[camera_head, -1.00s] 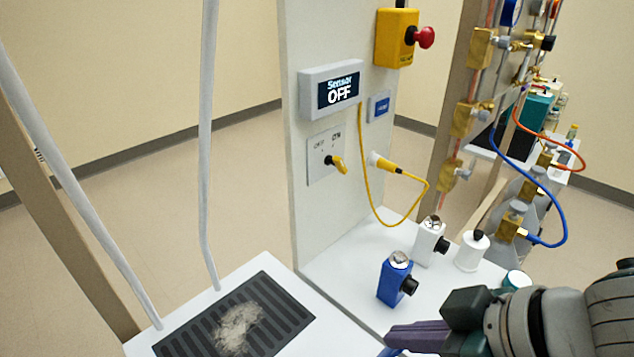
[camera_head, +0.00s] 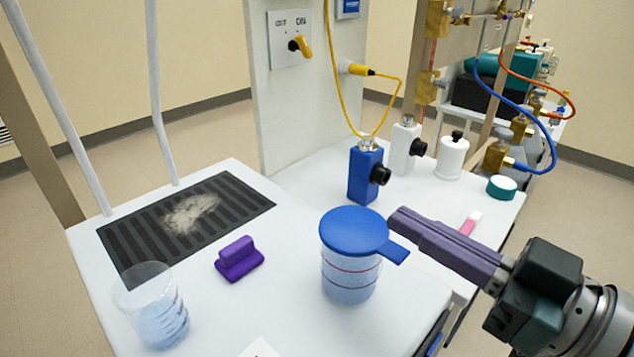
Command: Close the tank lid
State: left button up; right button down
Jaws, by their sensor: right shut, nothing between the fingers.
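The tank (camera_head: 349,280) is a clear cylinder with a thin red ring line, standing on the white bench. Its blue round lid (camera_head: 352,232) lies over the top of it, with its tab (camera_head: 397,252) pointing right. I cannot tell whether the lid is fully seated. My right gripper (camera_head: 400,219) has purple fingers that are shut and empty. Its tips are just right of the lid's edge, above and behind the tab in the picture; I cannot tell whether they touch. My left gripper is out of view.
A clear beaker (camera_head: 158,318) and a purple block with a grip (camera_head: 239,260) stand left of the tank. A dark slotted grate (camera_head: 130,234) lies behind them.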

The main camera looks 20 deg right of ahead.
pick_arm(q)
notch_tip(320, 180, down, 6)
jog(key=b, duration=0.4)
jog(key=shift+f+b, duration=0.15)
jog(key=shift+b, duration=0.25)
pick_arm(e)
jog(key=shift+s+d+f+t+y, duration=0.15)
jog(key=shift+f+t, duration=0.15)
jog(key=shift+f, duration=0.3)
jog(key=shift+s+a+f+t+y, duration=0.1)
jog(key=shift+f+t+y, duration=0.15)
jog(key=shift+f, duration=0.4)
jog(key=shift+s+d+f+t+y, duration=0.15)
jog(key=shift+f+t, duration=0.2)
jog(key=shift+f, duration=0.25)
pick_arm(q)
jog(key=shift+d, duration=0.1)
